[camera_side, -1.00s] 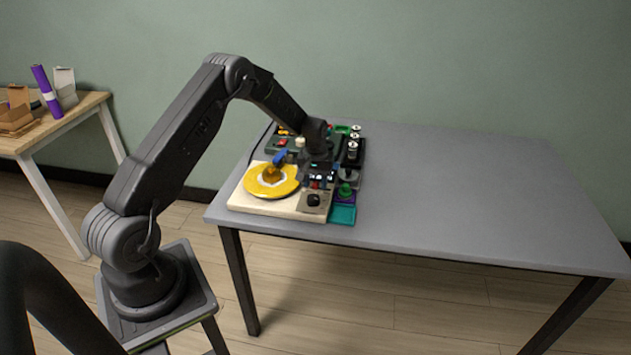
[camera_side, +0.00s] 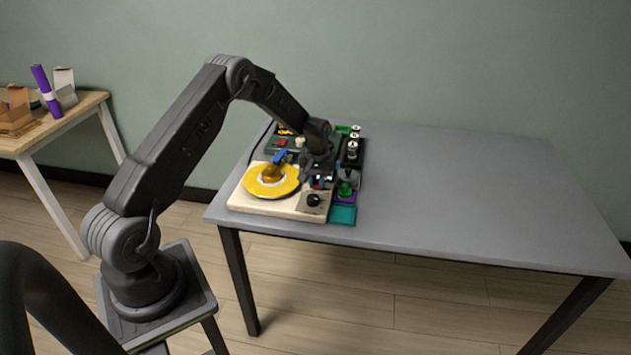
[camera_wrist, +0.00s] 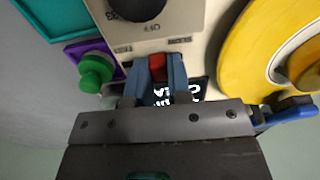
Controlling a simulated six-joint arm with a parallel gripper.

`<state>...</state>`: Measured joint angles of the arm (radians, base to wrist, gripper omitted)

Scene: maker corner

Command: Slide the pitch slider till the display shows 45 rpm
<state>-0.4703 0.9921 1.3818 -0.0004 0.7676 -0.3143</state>
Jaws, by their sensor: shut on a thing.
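The record player has a cream base (camera_side: 262,205) and a yellow platter (camera_side: 258,187); the platter also shows in the wrist view (camera_wrist: 240,50). My gripper (camera_wrist: 158,72) is shut on the red slider knob (camera_wrist: 158,66), which sits between its two blue-grey fingers. In the side view my gripper (camera_side: 318,180) is low over the right part of the player. The dark display (camera_wrist: 186,94) is mostly hidden behind my gripper. Parts of white characters show, but I cannot read the number.
A black dial (camera_wrist: 136,6) is beyond the slider, and shows in the side view (camera_side: 312,200). A green knob (camera_wrist: 96,72) on a purple tray and a teal tray (camera_side: 342,215) stand right of the player. A blue tonearm part (camera_wrist: 285,114) is close to my gripper. The table's right side is clear.

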